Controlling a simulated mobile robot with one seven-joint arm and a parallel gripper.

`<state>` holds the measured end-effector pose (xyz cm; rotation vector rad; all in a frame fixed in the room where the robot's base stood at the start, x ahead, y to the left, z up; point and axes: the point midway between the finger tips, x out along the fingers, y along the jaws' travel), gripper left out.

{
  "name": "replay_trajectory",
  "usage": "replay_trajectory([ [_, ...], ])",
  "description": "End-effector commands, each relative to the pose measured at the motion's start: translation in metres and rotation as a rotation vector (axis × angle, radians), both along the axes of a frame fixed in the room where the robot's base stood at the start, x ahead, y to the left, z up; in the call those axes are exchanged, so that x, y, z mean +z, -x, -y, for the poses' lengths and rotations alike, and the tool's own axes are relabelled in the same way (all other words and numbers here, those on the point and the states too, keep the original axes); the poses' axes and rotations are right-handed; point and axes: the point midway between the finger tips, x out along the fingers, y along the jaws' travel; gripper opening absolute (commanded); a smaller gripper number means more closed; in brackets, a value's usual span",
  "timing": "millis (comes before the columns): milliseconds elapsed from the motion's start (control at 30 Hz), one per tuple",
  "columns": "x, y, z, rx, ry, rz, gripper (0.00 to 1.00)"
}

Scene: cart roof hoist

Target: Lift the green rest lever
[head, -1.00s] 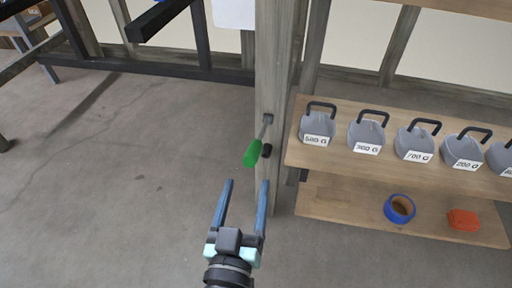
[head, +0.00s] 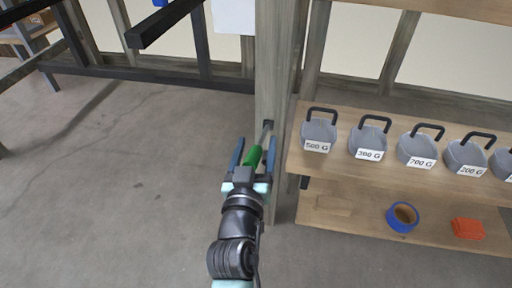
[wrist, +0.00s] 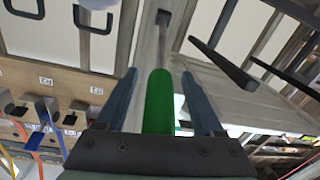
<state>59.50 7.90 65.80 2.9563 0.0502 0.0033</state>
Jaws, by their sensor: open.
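The green rest lever (head: 253,157) has a green grip on a grey rod that comes out of a dark mount on the wooden post (head: 271,79). My gripper (head: 255,143) is open, and its two blue fingers stand on either side of the green grip. In the wrist view the green grip (wrist: 158,101) lies between the fingers (wrist: 159,92), with a gap to the right finger; the left finger is nearer to it. The lower end of the grip is hidden behind my gripper's palm.
A wooden shelf (head: 297,160) right of the post holds several grey weights (head: 318,133) with labels. A blue tape roll (head: 402,217) and an orange item (head: 467,228) lie on the lower shelf. A black bar (head: 165,23) juts out at upper left. The floor on the left is clear.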

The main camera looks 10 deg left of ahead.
Motion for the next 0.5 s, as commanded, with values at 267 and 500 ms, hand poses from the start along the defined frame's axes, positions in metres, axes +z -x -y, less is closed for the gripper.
replay_trajectory([
  [267,0.0003,-0.001,0.0002,0.0,0.0,0.0,0.69],
  [500,0.0003,-0.0009,0.0002,0.0,0.0,0.001,0.26],
])
